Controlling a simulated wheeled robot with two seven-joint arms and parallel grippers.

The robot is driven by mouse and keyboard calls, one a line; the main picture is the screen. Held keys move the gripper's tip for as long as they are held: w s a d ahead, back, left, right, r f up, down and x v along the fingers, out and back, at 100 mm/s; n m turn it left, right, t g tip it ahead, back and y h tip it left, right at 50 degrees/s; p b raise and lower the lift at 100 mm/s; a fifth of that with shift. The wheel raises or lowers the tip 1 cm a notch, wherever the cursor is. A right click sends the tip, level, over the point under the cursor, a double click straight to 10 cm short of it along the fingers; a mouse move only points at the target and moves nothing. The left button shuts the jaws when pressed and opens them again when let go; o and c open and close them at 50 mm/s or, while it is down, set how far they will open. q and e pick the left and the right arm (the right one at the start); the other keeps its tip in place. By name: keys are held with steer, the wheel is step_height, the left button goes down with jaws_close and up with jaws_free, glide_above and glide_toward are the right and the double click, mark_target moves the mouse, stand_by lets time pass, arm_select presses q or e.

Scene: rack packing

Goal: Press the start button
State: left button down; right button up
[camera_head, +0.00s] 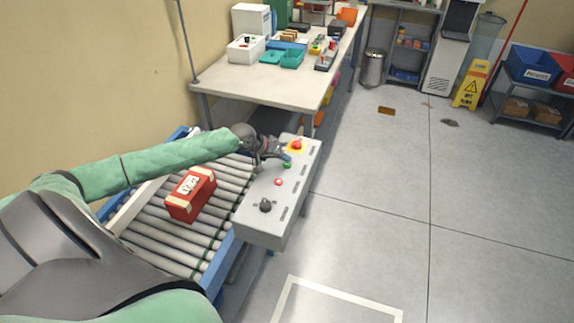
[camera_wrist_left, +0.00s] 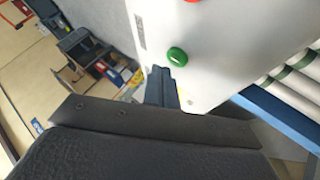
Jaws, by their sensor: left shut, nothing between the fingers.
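The grey control panel (camera_head: 262,208) stands at the right side of the roller conveyor in the head view. It carries a green button (camera_head: 287,164), a small red button (camera_head: 278,182), a red knob on a yellow base (camera_head: 297,145) and a black knob (camera_head: 265,205). My left gripper (camera_head: 286,157) is shut and empty, right by the green button. In the left wrist view the green button (camera_wrist_left: 176,56) shows just beyond the fingertips (camera_wrist_left: 162,72). I cannot tell whether they touch it. My right gripper is not in view.
A red box (camera_head: 190,195) with a white label lies on the roller conveyor (camera_head: 160,235). A workbench (camera_head: 235,78) with bins and tools stands behind the panel. A yellow wet-floor sign (camera_head: 471,85) stands at the right. The floor right of the panel is clear.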

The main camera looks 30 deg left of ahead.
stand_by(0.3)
arm_select(q)
steer(key=shift+f, duration=0.4)
stand_by(0.5)
steer(key=shift+f, duration=0.4)
stand_by(0.4)
steer(key=shift+r+p, duration=0.85)
